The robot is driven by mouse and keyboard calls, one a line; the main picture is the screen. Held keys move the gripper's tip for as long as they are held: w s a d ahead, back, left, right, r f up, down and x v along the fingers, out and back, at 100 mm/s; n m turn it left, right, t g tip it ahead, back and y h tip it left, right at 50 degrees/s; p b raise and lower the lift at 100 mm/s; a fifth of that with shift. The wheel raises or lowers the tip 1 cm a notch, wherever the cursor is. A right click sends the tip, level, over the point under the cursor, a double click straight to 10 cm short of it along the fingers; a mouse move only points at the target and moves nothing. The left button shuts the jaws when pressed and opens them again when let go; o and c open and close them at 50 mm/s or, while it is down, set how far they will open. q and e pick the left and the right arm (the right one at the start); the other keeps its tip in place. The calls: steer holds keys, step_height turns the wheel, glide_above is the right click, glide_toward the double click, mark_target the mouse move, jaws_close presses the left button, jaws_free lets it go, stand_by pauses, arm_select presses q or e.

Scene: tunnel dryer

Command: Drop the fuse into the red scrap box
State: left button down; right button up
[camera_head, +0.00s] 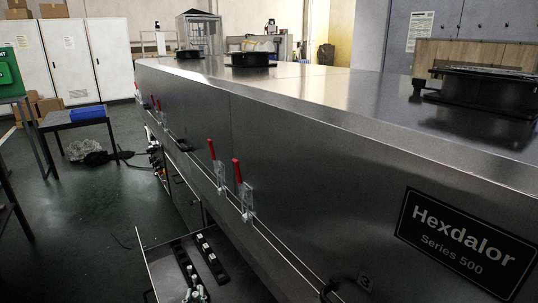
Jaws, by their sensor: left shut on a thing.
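I make out neither of my grippers nor my arms in the head view. An open drawer (158,262) at the bottom of the dryer holds black strips (182,257) with small pale pieces on one of them. Several pale, upright cylinder-like parts (195,293) stand at the bottom edge of the picture, partly cut off. They may be fuses, but they are too small to tell. I see no red scrap box.
The long steel dryer (310,150) fills the middle and right, with red-handled clamps (238,172) along its side. Green floor (85,235) is clear at lower left.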

arm_select(q)
step_height(320, 180, down, 2)
steer(key=shift+s, duration=0.15)
steer(key=shift+f+b, duration=0.3)
steer(key=shift+b, duration=0.3)
steer(key=shift+r, duration=0.1)
steer(key=c, duration=1.9)
jaws_free()
steer(key=shift+v, duration=5.9)
arm_select(e)
steer(key=shift+w+a+r, duration=0.25)
steer(key=shift+w+r, duration=0.1)
steer(key=shift+w, duration=0.15)
arm_select(q)
steer(key=shift+r, duration=0.1)
